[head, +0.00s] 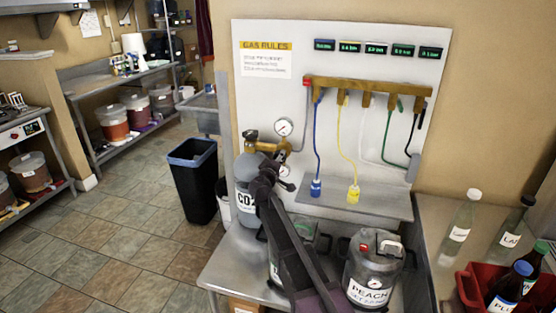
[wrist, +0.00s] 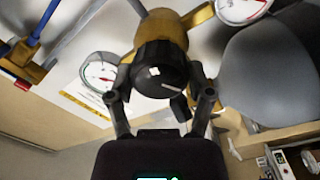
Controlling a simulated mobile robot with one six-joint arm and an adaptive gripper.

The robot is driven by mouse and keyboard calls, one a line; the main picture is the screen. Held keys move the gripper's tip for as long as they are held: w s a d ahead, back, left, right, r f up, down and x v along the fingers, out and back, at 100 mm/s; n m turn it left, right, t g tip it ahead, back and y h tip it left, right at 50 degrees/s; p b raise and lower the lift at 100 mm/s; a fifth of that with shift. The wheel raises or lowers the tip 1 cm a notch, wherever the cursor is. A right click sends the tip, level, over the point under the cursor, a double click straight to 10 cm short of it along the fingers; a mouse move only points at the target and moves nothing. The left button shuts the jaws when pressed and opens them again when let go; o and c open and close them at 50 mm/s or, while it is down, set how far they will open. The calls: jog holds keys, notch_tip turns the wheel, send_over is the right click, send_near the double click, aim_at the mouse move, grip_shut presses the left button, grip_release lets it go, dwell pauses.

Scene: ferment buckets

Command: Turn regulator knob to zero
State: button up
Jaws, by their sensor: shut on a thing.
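The black regulator knob (wrist: 160,68) is at the upper middle of the wrist view, on a brass regulator body (wrist: 165,30). It has a small white mark and a pale line on its face. My gripper (wrist: 162,88) is shut on the knob, one finger on each side. In the head view, my gripper (head: 268,172) is at the regulator (head: 262,146), and my arm hides the knob there. One gauge (head: 284,127) sits above it. In the wrist view one gauge (wrist: 98,75) is at the left and another (wrist: 240,8) is cut off at the top.
The grey CO2 cylinder (head: 245,204) stands below the regulator. A white gas board (head: 330,60) carries a brass manifold (head: 366,87) with coloured hoses. A grey PEACH keg (head: 372,265) stands at the right of my arm. Bottles and a red crate (head: 466,285) are further right.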

jog(key=n, duration=0.6)
jog(key=shift+w+n, duration=0.15)
jog(key=shift+n, duration=0.25)
jog(key=n, duration=0.5)
jog(key=shift+y, duration=0.3)
jog(key=shift+n, duration=0.3)
jog(key=o, duration=1.1)
jog(key=shift+f, duration=0.1)
jog(key=shift+m, duration=0.5)
